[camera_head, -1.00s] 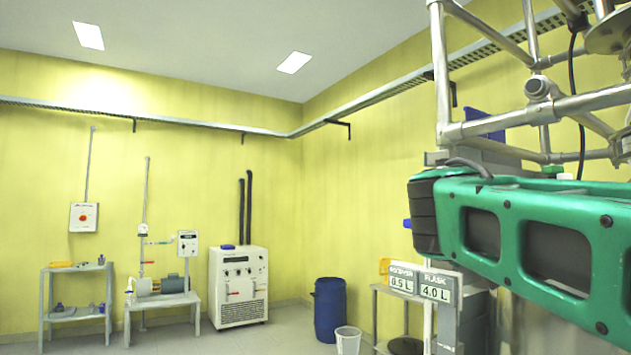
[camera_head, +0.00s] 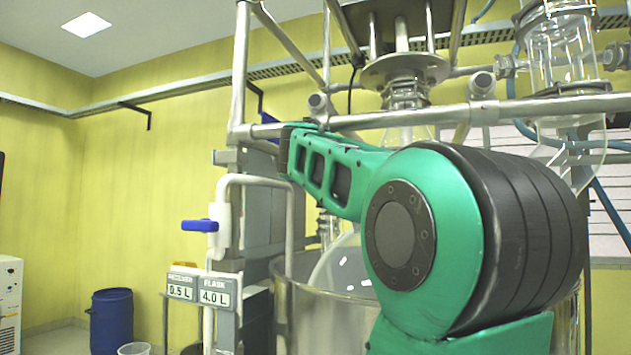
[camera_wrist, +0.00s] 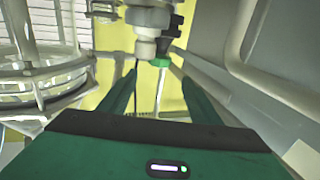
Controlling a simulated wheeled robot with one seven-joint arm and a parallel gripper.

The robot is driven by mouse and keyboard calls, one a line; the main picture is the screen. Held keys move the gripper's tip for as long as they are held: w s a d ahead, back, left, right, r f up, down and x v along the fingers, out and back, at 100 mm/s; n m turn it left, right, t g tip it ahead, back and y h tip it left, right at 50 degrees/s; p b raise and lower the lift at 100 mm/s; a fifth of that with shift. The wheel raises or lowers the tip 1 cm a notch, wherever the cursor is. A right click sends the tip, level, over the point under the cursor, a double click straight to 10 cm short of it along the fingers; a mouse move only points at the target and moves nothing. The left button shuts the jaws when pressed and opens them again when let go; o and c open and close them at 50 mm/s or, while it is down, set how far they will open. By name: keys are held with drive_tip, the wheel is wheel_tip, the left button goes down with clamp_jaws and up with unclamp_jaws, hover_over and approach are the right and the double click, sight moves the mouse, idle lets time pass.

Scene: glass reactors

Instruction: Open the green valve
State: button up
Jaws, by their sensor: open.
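A green valve part (camera_wrist: 160,62) shows in the wrist view, just below a pale and grey fitting (camera_wrist: 147,18). A thin pale stem runs down from it. My gripper (camera_wrist: 158,86) is open, with one green finger on each side of the line to the valve part. The fingers appear apart from it, though how far ahead it lies is hard to tell. In the head view my green arm crosses the frame in front of the reactor, and neither my gripper nor the green valve can be made out there.
A metal frame (camera_head: 240,80) surrounds a large vessel (camera_head: 335,310) and glassware. A blue-handled valve (camera_head: 200,226) on a white pipe stands at the frame's left. Signs (camera_head: 198,290) read 0.5 L and 4.0 L. A blue barrel (camera_head: 112,320) stands further left.

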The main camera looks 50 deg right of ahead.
drive_tip(key=x, duration=0.9)
drive_tip(key=shift+w+d, duration=0.15)
drive_tip(key=shift+d, duration=0.1)
drive_tip(key=shift+f, duration=0.1)
drive_tip(key=shift+c, duration=0.3)
drive_tip(key=c, duration=1)
